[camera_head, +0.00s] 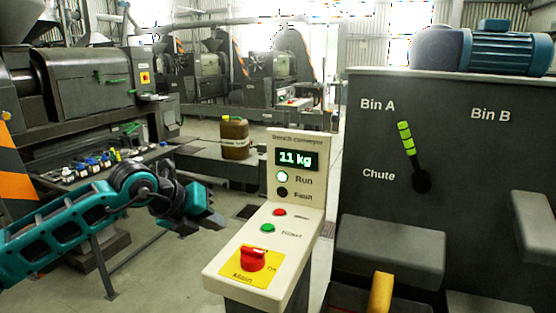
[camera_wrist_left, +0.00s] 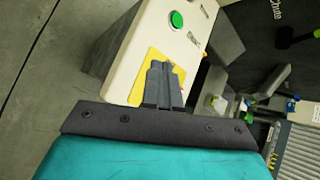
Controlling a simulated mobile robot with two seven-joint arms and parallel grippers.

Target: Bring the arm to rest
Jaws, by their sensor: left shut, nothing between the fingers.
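My left arm comes in from the left in the head view, and its gripper (camera_head: 205,222) hangs left of the control box, apart from it. In the left wrist view the gripper's fingers (camera_wrist_left: 161,86) are together with nothing between them. The cream control box (camera_head: 297,163) reads "11 kg", with its Run lamp lit green and its Fault lamp dark. On its sloped face are a red button, a green button (camera_head: 267,228) and a red rotary switch (camera_head: 252,258) on a yellow plate. The wrist view also shows the green button (camera_wrist_left: 177,20). My right gripper is not in view.
A dark cabinet (camera_head: 470,150) marked Bin A, Bin B and Chute stands right, with a green-striped lever (camera_head: 407,150) pointing up toward Bin A. A blue motor (camera_head: 500,48) sits on top. A brown container (camera_head: 235,138) stands on the bench behind. Open floor lies at lower left.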

